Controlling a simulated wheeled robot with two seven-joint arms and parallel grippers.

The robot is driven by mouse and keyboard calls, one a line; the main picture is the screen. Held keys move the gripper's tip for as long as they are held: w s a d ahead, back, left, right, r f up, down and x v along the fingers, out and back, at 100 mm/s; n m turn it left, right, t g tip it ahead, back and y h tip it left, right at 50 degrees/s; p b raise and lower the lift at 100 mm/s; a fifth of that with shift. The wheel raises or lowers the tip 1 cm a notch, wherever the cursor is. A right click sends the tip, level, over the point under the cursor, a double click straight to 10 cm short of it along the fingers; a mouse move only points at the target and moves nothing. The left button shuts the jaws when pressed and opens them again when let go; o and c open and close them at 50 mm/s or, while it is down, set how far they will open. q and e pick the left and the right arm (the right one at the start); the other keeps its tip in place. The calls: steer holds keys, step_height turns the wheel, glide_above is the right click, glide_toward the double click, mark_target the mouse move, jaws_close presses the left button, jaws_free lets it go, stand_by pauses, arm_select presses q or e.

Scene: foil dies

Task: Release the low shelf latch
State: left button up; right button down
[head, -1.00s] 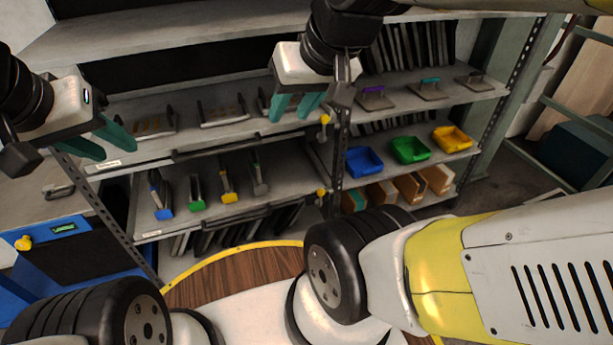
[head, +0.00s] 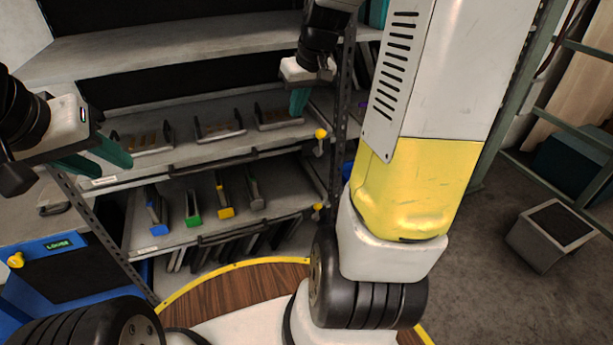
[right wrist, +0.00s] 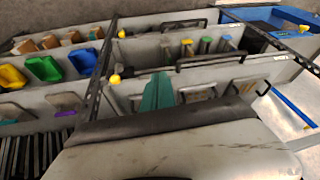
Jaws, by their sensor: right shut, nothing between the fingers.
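The low shelf latch (head: 318,207) is a small yellow knob at the right front corner of the lower pull-out shelf (head: 285,203). It also shows in the right wrist view (right wrist: 121,33). A similar yellow knob (head: 320,133) sits at the upper shelf's right corner, also seen in the right wrist view (right wrist: 114,79). My right gripper (head: 298,104) is shut and empty, above the upper shelf's right end, up and left of both knobs and apart from them. Its teal fingers show in the right wrist view (right wrist: 157,92). My left gripper (head: 113,166) is open and empty at the shelves' left end.
Several dies with coloured ends (head: 225,194) stand on the lower shelf. Handled plates (head: 219,125) lie on the upper shelf. A dark perforated post (head: 344,100) rises right of the knobs. A blue cabinet with a small green display (head: 62,244) stands at left.

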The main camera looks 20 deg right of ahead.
steer(key=w+d+f+y, duration=0.1)
steer(key=w+d+f, duration=0.5)
steer(key=f, duration=0.4)
steer(key=w+d+f+y, duration=0.1)
steer(key=w+d+f, duration=0.3)
steer(key=d+f, duration=0.45)
steer(key=s+d+f+m, duration=0.1)
steer(key=d+f, duration=0.3)
steer(key=f, duration=0.8)
steer(key=s+d+f+m+t, duration=0.1)
steer(key=d+f, duration=0.4)
steer(key=f, duration=0.7)
steer(key=shift+s+d+m+y, duration=0.2)
steer(key=shift+m+y, duration=0.1)
steer(key=shift+y, duration=0.1)
steer(key=w+a+f, duration=0.5)
steer(key=a+f, duration=0.2)
steer(key=f, duration=0.2)
steer(key=shift+a, duration=0.25)
steer(key=shift+w, duration=0.1)
